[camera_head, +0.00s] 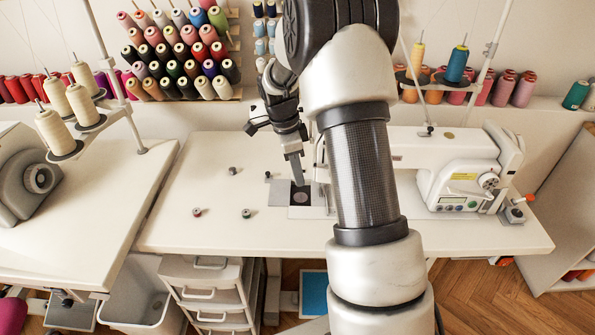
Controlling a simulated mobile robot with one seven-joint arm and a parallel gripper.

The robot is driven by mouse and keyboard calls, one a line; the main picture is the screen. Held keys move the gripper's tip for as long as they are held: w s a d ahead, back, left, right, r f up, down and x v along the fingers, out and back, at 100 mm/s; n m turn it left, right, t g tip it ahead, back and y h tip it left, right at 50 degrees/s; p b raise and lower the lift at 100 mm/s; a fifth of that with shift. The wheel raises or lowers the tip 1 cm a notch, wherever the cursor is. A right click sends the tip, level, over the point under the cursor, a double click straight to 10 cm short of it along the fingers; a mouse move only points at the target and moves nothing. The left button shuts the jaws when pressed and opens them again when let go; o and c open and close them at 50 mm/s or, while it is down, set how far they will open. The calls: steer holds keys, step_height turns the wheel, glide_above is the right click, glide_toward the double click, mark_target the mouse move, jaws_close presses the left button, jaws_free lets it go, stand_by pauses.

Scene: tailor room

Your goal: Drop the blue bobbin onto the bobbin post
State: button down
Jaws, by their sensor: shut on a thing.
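My gripper (297,181) points down over the dark square opening (301,198) in the bed of the white sewing machine (470,160). Its fingers look closed together. The blue bobbin is not clearly seen; at the fingertips it is too small and too hidden to make out. A round dark part shows inside the opening, just below the fingertips. I cannot make out the bobbin post there. From this view I cannot tell how high the fingertips are above the opening.
Small bobbins lie on the white table left of the opening: a reddish one (197,212), a greenish one (246,213) and a dark one (233,171). A metal plate (281,192) lies beside the opening. Thread racks stand behind. The table's left part is mostly clear.

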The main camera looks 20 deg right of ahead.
mark_target(300, 196)
steer(key=shift+f+b, duration=1.35)
steer(key=shift+f, duration=0.95)
steer(key=shift+f+b, duration=0.35)
steer(key=shift+f, duration=0.15)
steer(key=c, duration=1.6)
jaws_free()
steer(key=shift+o, duration=0.2)
steer(key=shift+r, duration=0.1)
